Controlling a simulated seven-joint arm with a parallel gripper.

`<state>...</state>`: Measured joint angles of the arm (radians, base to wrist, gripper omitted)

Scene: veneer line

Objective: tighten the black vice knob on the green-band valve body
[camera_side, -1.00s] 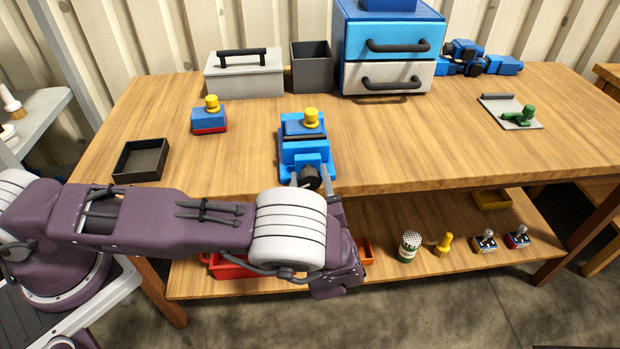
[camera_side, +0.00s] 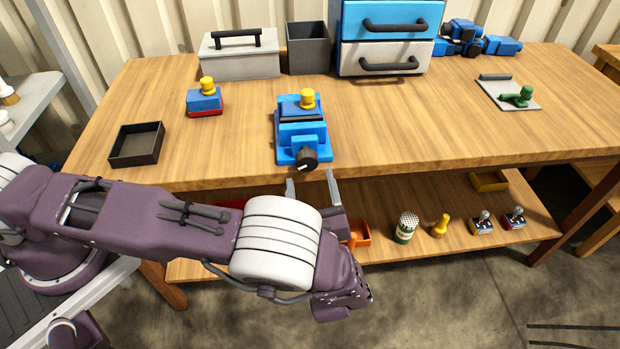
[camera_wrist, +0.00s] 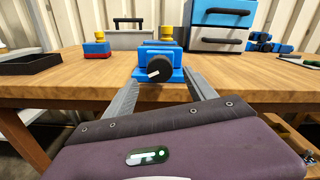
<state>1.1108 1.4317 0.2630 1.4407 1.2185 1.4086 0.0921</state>
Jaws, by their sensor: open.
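The blue vice (camera_side: 300,130) stands near the front edge of the bench, its black knob (camera_side: 306,161) facing me. A white pointer mark shows on the knob (camera_wrist: 158,69) in the wrist view. A valve body with a yellow cap (camera_side: 308,98) sits in the vice; its lower part is hidden, so I see no green band. Another blue valve body (camera_side: 205,102), with a yellow cap and red band, stands on the bench to the left. My gripper (camera_side: 311,186) is open and empty, its fingers in front of and just below the knob, apart from it.
A black open tray (camera_side: 137,145) lies at the bench's left. A grey toolbox (camera_side: 240,62), a dark bin (camera_side: 308,48) and a drawer unit (camera_side: 388,38) stand behind. A grey plate with a green clamp-like piece (camera_side: 517,97) lies right. The lower shelf (camera_side: 460,240) holds several small items.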

